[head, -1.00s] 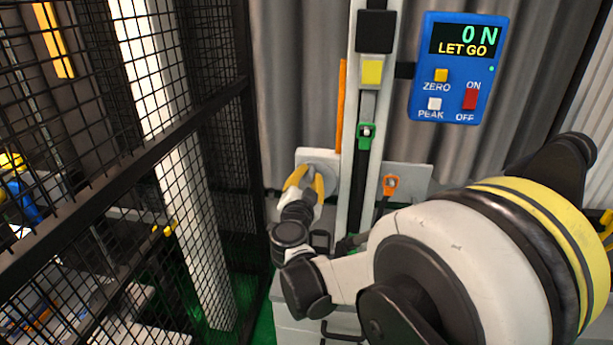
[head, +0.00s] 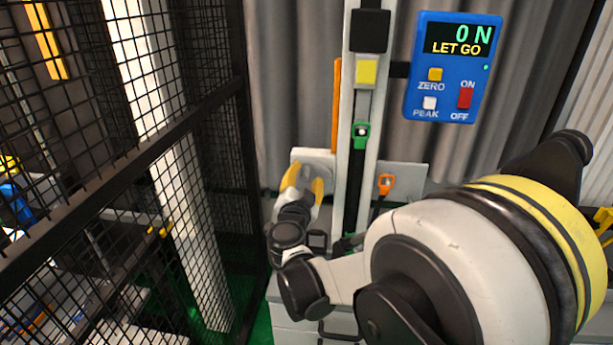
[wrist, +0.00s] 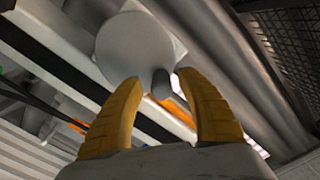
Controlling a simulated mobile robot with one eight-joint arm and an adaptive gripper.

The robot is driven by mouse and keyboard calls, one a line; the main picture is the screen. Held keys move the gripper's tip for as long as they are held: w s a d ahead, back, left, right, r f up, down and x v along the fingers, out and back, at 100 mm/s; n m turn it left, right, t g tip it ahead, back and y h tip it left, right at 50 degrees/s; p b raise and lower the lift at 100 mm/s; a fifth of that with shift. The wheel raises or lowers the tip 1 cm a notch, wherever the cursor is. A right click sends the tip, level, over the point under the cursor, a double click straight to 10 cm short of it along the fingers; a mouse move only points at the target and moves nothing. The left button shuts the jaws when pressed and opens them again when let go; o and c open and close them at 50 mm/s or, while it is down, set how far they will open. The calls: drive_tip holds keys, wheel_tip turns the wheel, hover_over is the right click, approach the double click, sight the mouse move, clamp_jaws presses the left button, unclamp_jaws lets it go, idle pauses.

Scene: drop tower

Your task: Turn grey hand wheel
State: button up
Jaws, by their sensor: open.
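The grey hand wheel (wrist: 135,48) is a round disc with a short grey handle (wrist: 161,82) standing out from it. In the head view the wheel (head: 313,170) sits on a white plate low on the left of the upright column, partly hidden by my fingers. My gripper (head: 304,181) is in front of it with its yellow fingers apart. In the wrist view my open fingers (wrist: 157,80) stand on either side of the handle. I cannot tell whether either finger touches it.
A blue display box (head: 453,67) reads "0 N" and "LET GO". A green latch (head: 360,135) sits on the column rail, with an orange-tipped part (head: 386,184) to its right. A black mesh fence (head: 130,190) stands close on the left.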

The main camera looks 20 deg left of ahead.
drive_tip(key=v, duration=1.1)
drive_tip(key=shift+s+d, duration=0.15)
drive_tip(key=shift+s, duration=0.25)
drive_tip(key=w+d+r+g+h, duration=0.1)
drive_tip(key=d+g+h, duration=0.15)
drive_tip(key=d, duration=1.05)
drive_tip(key=w+d+r+g+h, duration=0.1)
drive_tip(key=w+d+g+h, duration=0.15)
drive_tip(key=d, duration=1.15)
drive_tip(key=s+d+f+n+g+h, duration=0.1)
drive_tip(key=s+d+f+n+g, duration=0.15)
drive_tip(key=s+d, duration=0.9)
drive_tip(key=s+d+f+n+g+y, duration=0.2)
drive_tip(key=s+d+g, duration=0.1)
drive_tip(key=s, duration=0.6)
drive_tip(key=shift+s+d+f, duration=0.25)
drive_tip(key=shift+d+f, duration=0.1)
drive_tip(key=shift+d, duration=0.5)
